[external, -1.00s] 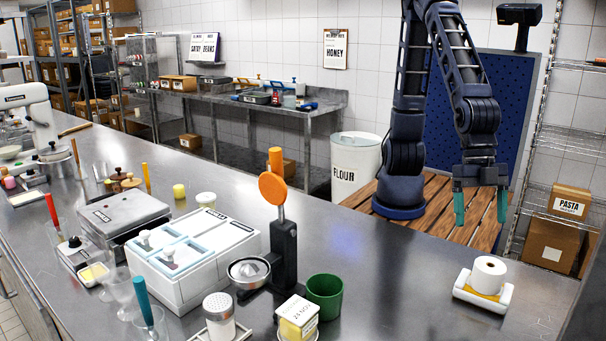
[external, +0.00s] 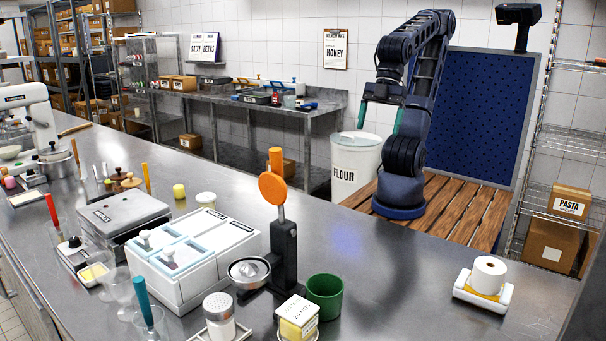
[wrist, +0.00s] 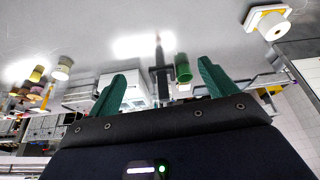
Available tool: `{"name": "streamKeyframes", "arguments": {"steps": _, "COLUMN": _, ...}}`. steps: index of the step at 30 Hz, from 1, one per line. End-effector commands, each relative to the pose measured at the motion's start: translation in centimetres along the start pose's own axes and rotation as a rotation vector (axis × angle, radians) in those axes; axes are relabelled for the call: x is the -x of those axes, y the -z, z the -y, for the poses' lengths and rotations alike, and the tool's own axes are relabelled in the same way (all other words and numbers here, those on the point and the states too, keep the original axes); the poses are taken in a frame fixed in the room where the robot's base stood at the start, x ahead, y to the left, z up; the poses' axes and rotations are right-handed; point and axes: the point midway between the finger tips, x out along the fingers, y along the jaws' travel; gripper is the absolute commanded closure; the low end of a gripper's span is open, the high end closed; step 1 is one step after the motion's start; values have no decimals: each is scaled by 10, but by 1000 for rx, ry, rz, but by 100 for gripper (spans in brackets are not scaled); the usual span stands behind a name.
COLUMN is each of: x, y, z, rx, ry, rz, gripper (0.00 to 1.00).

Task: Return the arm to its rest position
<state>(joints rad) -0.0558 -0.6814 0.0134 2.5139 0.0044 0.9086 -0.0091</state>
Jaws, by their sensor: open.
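My gripper (external: 380,118) hangs in the air above the flour bin, left of my arm's column, with its green fingertips apart and nothing between them. My arm is folded up over its blue base on the wooden slats. In the wrist view my gripper (wrist: 160,92) shows two green fingers spread wide and empty. That view looks over the steel counter, which appears upside down.
The steel counter (external: 400,280) holds a white two-lid unit (external: 190,262), an orange-topped press (external: 273,188), a green cup (external: 325,296) and a paper roll (external: 488,275) on a white tray. The flour bin (external: 356,160) stands near my base. A blue panel (external: 485,120) stands behind.

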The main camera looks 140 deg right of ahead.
Motion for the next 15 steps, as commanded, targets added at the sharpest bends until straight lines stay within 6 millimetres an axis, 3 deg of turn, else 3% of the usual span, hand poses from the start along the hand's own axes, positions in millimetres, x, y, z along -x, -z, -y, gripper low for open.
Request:
{"name": "streamKeyframes", "arguments": {"steps": 6, "x": 12, "y": -24, "z": -16, "rx": -65, "ry": -21, "rz": 0, "gripper": 16}}
{"name": "streamKeyframes", "arguments": {"steps": 15, "x": 12, "y": -26, "z": -18, "rx": -70, "ry": -23, "rz": 1, "gripper": 16}}
